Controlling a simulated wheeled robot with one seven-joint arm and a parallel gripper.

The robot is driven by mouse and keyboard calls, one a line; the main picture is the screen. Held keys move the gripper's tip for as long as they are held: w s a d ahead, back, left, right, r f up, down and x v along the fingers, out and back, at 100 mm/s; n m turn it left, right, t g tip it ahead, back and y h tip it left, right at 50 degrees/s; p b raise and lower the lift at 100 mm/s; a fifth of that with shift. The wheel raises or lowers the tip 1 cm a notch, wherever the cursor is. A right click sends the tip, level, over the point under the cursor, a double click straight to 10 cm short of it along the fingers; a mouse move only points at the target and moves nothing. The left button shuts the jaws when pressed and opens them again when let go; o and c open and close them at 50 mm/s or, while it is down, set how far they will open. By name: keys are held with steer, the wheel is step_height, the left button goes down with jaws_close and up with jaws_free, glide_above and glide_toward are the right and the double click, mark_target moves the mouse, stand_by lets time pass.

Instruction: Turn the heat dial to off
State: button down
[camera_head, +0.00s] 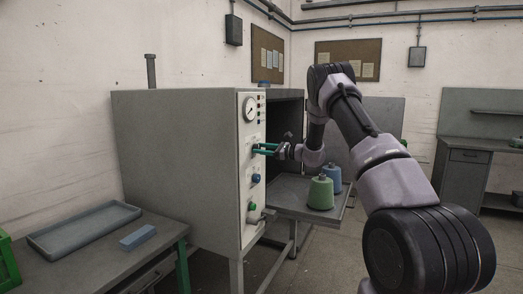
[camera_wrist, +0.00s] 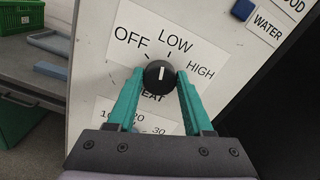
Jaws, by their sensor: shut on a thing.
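The heat dial (camera_wrist: 160,83) is a round black knob with a white line, on a white plate marked OFF, LOW and HIGH in the wrist view. The line points straight up in that picture, between the OFF and LOW marks and nearer LOW. My gripper (camera_wrist: 161,75) has its two green fingers on either side of the dial, shut on it. In the head view my gripper (camera_head: 262,149) reaches the front panel of the grey cabinet (camera_head: 180,150) from the right. The dial itself is hidden there by the fingers.
A gauge (camera_head: 249,109) sits above the dial and a blue knob (camera_head: 256,178) below it. The cabinet's open shelf (camera_head: 290,190) at right holds a green cone (camera_head: 321,193) and a blue cone (camera_head: 334,174). A table with a tray (camera_head: 85,228) stands at left.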

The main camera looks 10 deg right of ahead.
steer(key=n, duration=0.4)
steer(key=shift+f+n, duration=0.1)
steer(key=shift+n, duration=0.2)
steer(key=n, duration=0.4)
steer(key=shift+s+f, duration=0.1)
steer(key=shift+n, duration=0.3)
steer(key=shift+c, duration=1.5)
jaws_free()
steer(key=v, duration=1.1)
